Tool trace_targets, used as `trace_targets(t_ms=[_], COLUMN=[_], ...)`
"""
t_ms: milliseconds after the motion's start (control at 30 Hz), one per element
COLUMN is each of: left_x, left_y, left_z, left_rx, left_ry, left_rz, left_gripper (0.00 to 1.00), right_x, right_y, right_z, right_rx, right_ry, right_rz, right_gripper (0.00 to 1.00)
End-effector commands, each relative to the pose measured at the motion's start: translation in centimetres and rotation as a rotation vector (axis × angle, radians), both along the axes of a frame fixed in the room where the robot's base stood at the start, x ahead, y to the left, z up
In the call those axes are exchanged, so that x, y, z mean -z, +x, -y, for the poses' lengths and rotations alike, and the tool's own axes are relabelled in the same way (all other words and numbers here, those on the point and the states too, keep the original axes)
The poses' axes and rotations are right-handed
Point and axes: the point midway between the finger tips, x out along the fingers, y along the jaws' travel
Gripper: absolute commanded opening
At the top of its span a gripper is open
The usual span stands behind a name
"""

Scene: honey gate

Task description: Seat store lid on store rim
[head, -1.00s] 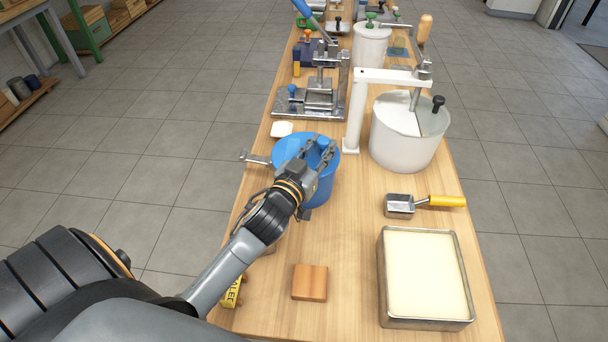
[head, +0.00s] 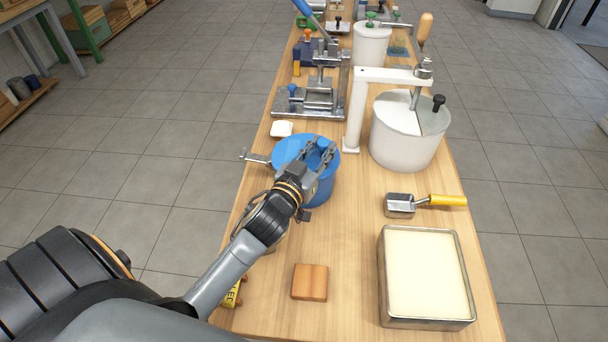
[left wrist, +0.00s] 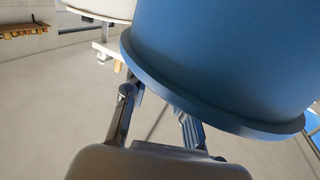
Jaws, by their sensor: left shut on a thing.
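The blue store (head: 322,190) is a round tub standing on the bench, left of centre in the head view. Its blue lid (head: 287,147) lies at the top of the tub, partly hidden by my gripper; I cannot tell whether it sits flush on the rim. My left gripper (head: 319,150) is over the lid and shut on its blue knob (head: 323,143). In the left wrist view a large blue round body with a projecting rim (left wrist: 215,112) fills the upper right, close to the fingers (left wrist: 158,118). My right gripper is not in view.
A white tub (head: 403,150) with a half cover stands to the right, beside a white post (head: 355,115). A metal press (head: 315,95) is behind. A scoop (head: 400,205), a cream-filled tray (head: 383,290) and a wooden block (head: 310,282) are nearer. Bench between block and tray is clear.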

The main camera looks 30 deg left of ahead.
Motion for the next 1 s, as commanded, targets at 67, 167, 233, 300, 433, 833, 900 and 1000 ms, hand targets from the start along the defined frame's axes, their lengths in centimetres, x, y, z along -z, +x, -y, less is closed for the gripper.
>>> trace_targets(t_ms=[67, 167, 233, 300, 433, 833, 900, 1000], left_x=[0.15, 0.18, 0.2, 0.22, 0.19, 0.3, 0.31, 0.33], left_y=[-0.02, -0.02, -0.02, -0.03, -0.03, -0.04, -0.04, -0.04], left_z=[0.01, 0.02, 0.02, 0.02, 0.02, 0.01, 0.01, 0.01], left_rx=[0.0, 0.0, 0.0, 0.0, 0.0, 0.0, 0.0, 0.0], left_ry=[-0.001, -0.001, -0.001, -0.001, -0.001, -0.001, -0.001, -0.001], left_rz=[-0.003, -0.004, -0.004, -0.005, -0.006, -0.006, -0.007, -0.007], left_gripper=[0.0, 0.0, 0.0, 0.0, 0.0, 0.0, 0.0, 0.31], right_x=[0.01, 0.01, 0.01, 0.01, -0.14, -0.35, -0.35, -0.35], right_y=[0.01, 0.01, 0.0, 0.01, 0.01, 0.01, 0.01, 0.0], right_z=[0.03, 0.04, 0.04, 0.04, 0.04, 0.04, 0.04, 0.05], right_rx=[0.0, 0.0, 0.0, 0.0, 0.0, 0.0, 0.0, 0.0], right_ry=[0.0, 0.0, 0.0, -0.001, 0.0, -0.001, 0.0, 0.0], right_rz=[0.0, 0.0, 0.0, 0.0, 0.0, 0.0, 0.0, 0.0], right_gripper=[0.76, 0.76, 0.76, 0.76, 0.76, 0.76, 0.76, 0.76])
